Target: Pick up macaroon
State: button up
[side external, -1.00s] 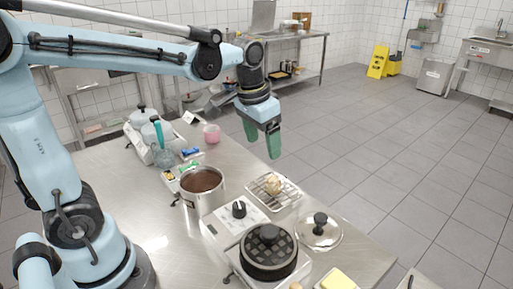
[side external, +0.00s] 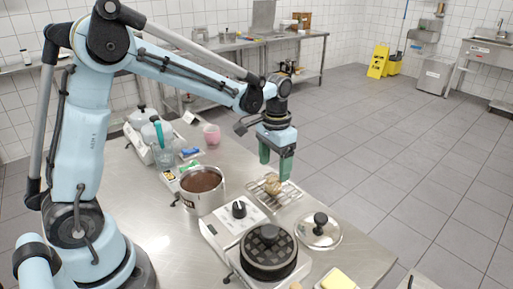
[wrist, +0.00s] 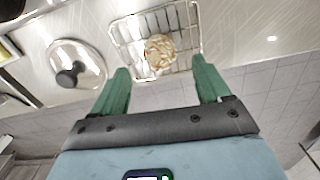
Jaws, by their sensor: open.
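The macaroon (side external: 272,185) is a small, round, golden-brown piece with a pale top. It lies on a wire rack (side external: 289,198) on the steel table. In the wrist view the macaroon (wrist: 160,52) sits ahead of the fingers, near the middle of the rack (wrist: 189,20). My gripper (side external: 275,170) has two green fingers pointing down, held above the far end of the rack. It is open and empty. In the wrist view the open fingers of my gripper (wrist: 160,75) stand to either side below the macaroon, apart from it.
A pot of brown liquid (side external: 202,190) stands left of the rack. A burner with a dark lidded pan (side external: 268,252) is in front. A glass lid (side external: 318,231) lies right of the pan, with a yellow block (side external: 338,281) nearer. The table's right edge is close to the rack.

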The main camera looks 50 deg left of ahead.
aim_at(274, 176)
jog(key=shift+f, duration=2.75)
jog(key=c, duration=1.1)
jog(key=shift+r, duration=0.15)
